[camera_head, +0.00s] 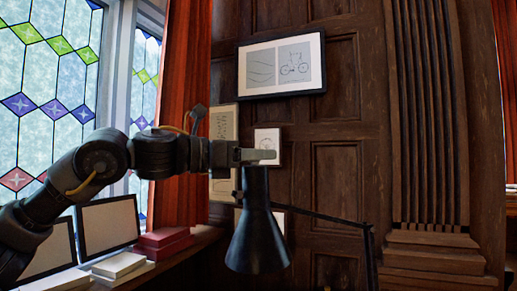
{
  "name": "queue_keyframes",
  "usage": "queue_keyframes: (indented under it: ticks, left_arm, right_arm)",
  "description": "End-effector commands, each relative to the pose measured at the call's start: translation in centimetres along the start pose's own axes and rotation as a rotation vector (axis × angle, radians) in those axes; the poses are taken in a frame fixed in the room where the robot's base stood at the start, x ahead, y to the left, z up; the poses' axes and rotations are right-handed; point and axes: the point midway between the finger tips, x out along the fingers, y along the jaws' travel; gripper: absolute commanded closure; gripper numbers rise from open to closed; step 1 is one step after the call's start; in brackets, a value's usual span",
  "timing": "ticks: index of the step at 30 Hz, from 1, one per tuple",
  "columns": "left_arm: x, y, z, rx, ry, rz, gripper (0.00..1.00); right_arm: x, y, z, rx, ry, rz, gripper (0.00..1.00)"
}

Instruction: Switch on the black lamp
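The black lamp (258,238) hangs its cone-shaped shade mouth-down near the middle of the head view. Its thin arm runs right to a dark post, and its base is out of the frame. My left gripper (262,155) comes in from the left, level, with its grey fingertips just above the narrow top of the shade in the picture. I cannot tell whether they touch it. The fingers show side-on, so their opening is hidden. My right gripper is not in view.
A window sill at the lower left holds dark-framed panels (108,226), red books (163,243) and pale books (118,265). A red curtain (186,60) hangs beside the stained-glass window. A framed picture (281,65) hangs on the dark wood panelling behind the lamp.

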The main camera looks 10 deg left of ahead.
Motion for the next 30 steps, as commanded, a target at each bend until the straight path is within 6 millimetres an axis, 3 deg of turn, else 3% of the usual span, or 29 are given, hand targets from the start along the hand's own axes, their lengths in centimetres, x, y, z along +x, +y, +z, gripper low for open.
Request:
queue_keyframes:
  ticks: [8,15,30]
  left_arm:
    - [0.17,0.01,-0.04,0.0,0.0,0.0,0.71]
    - [0.15,0.01,-0.03,0.0,0.0,0.0,1.0]
    - [0.15,0.04,0.03,0.0,-0.001,-0.03,1.0]
  right_arm:
    - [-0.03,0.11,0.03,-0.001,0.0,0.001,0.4]
    - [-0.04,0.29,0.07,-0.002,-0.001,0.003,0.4]
    - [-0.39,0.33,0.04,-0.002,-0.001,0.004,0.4]
